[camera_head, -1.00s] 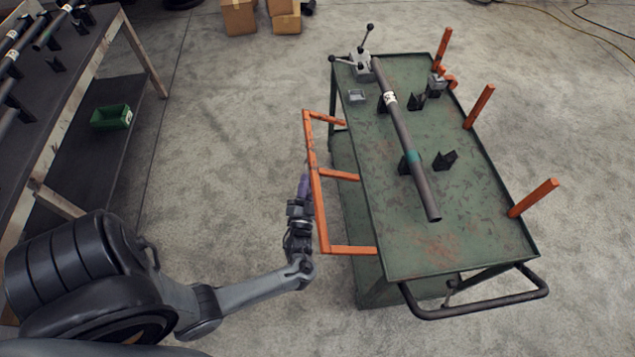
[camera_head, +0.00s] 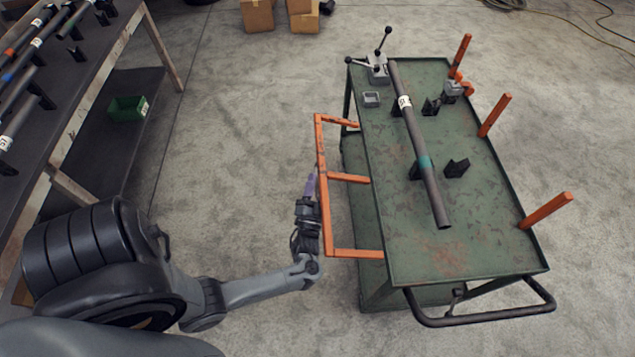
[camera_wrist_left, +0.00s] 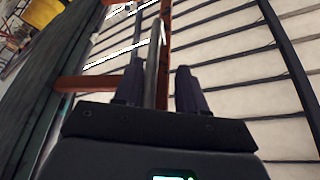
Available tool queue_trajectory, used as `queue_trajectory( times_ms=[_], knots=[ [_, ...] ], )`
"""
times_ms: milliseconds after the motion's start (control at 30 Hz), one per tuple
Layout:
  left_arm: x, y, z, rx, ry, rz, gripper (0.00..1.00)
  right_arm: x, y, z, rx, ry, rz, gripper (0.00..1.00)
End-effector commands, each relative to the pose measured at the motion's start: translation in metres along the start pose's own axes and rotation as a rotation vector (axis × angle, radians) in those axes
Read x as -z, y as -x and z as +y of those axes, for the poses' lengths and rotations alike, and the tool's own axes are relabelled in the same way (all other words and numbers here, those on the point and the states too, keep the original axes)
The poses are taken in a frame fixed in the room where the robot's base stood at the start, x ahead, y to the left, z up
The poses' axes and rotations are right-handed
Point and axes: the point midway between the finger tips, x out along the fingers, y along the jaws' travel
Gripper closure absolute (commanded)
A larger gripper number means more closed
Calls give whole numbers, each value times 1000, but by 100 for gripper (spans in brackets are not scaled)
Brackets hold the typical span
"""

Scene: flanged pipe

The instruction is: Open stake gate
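The orange stake gate (camera_head: 325,215) is a frame of one long rail and several crossbars, sticking out from the left side of the green cart (camera_head: 460,240). My left gripper (camera_head: 312,182) is at the gate's long outer rail, beside its middle crossbar. In the left wrist view, the two dark fingers (camera_wrist_left: 160,82) stand apart, with a long narrow bar and part of the orange gate (camera_wrist_left: 166,45) showing in the gap. I cannot tell whether either finger touches the rail. My right gripper is out of view.
A dark pipe (camera_head: 422,160) with a teal band lies on black supports on the cart, near a grey clamp (camera_head: 378,72). Orange stakes (camera_head: 495,115) stand along the cart's right edge. A workbench (camera_head: 105,55) is at left. The floor between is clear.

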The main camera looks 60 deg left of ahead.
Motion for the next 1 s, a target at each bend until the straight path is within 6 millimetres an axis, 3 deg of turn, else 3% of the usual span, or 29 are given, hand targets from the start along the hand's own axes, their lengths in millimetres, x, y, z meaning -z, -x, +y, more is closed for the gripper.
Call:
queue_trajectory(
  times_ms=[533,700,1000],
  knots=[
    [-2,87,0,-1,-5,-6,62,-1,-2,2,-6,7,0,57],
    [-1,100,-1,0,-4,-3,62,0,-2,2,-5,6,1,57],
    [0,103,0,0,0,0,62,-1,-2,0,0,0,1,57]
  ],
)
